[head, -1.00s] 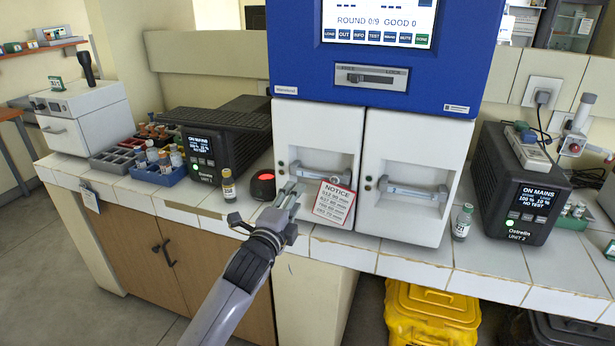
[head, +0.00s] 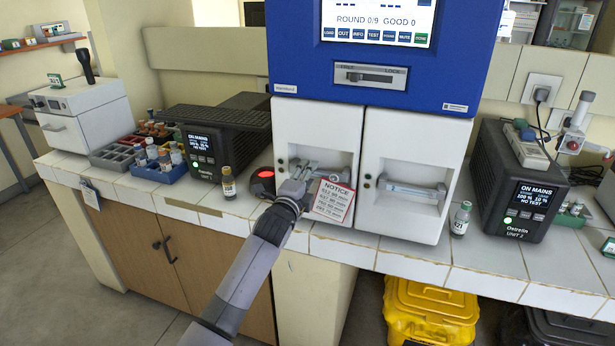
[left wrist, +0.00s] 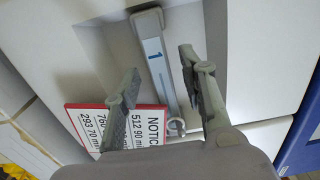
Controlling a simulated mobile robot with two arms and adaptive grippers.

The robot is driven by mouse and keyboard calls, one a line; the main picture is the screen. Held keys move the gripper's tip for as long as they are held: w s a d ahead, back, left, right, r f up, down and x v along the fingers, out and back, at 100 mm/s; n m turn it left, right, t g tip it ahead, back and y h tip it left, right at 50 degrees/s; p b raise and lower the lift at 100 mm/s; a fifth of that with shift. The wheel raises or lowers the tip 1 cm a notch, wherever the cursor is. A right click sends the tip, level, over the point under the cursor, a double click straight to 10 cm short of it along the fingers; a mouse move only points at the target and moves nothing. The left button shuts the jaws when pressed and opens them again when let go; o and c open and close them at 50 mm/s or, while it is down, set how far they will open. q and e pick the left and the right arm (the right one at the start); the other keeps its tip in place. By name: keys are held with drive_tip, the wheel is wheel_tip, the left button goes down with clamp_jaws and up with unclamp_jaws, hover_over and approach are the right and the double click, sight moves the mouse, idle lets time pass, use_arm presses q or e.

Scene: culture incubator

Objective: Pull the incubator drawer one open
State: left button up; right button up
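The incubator's left white drawer (head: 318,126) sits below the blue housing. Its grey bar handle (head: 333,177) is partly hidden by my left gripper (head: 303,176). The drawer looks closed. A red and white notice (head: 333,202) hangs at the handle, and in the left wrist view it is partly behind a finger. My right gripper is out of view.
The right drawer (head: 402,221) has a similar handle. A red-topped device (head: 263,181) and an amber vial (head: 228,184) stand left of my gripper. A vial (head: 461,219) stands right of the incubator. A yellow bin (head: 430,305) is under the bench.

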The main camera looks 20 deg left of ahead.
use_arm(q)
clamp_jaws()
idle(0.3)
idle(0.5)
